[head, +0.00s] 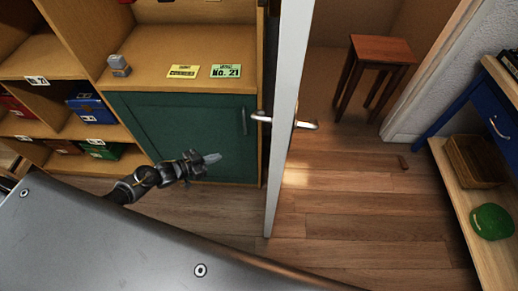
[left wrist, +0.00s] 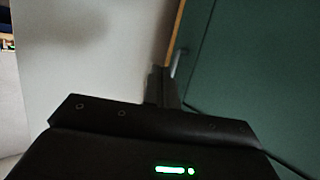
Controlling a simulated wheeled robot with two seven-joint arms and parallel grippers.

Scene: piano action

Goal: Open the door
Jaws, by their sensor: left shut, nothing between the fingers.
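The white door (head: 281,150) shows almost edge-on in the middle of the head view. It stands open, with the doorway and a room visible to its right. A metal lever handle (head: 306,125) shows on its right side, and another lever (head: 262,117) on its left. My left gripper (head: 214,158) is shut and empty, left of the door and below the left lever, in front of the green cabinet. It touches neither lever in the head view. In the left wrist view its fingers (left wrist: 160,85) point between a pale surface and the green panel. My right gripper is out of view.
A wooden shelf unit with a green cabinet door (head: 180,135) stands left of the door. A wooden stool (head: 375,65) is in the room beyond. A blue table (head: 445,115) with a basket and green object stands right. The wood floor (head: 350,220) is mostly clear.

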